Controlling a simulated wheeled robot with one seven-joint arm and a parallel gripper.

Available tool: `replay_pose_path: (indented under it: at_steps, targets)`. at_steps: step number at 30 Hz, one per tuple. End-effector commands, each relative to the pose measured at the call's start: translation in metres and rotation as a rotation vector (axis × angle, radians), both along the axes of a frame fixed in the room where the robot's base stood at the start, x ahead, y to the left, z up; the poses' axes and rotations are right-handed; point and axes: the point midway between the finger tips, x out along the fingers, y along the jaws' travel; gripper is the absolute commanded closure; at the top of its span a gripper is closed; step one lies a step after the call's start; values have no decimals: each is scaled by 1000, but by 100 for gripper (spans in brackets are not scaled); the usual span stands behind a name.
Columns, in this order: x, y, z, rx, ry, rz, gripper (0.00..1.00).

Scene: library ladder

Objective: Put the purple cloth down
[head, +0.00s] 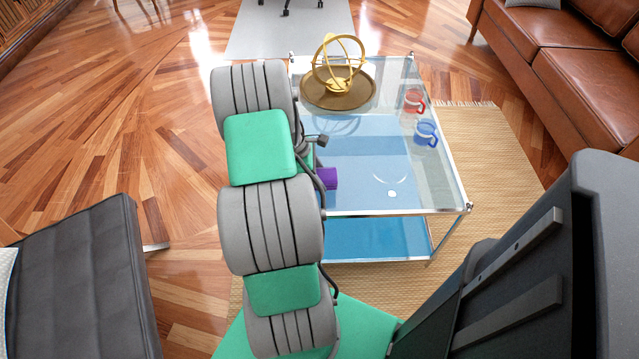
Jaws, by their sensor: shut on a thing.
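The purple cloth (328,178) shows as a small folded patch just right of my arm, over the left part of the glass table (440,190). My gripper (316,172) is mostly hidden behind my arm links. It is shut on the cloth. I cannot tell whether the cloth touches the tabletop, and its left part is hidden.
A golden armillary sphere (338,65) stands on a round brown tray (362,92) at the table's back. A red mug (413,101) and a blue mug (426,133) stand at the right. The table's front middle looks clear. A brown sofa (560,60) is at right.

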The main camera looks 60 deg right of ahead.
Motion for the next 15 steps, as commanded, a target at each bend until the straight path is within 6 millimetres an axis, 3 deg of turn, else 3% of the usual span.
replay_pose_path:
  at_steps: [1, 4, 15]
  targets:
    - [-1, 1, -13, 4, 3, 0, 78]
    - [-1, 1, -29, 2, 1, 0, 78]
    - [-1, 1, -33, 2, 1, 1, 78]
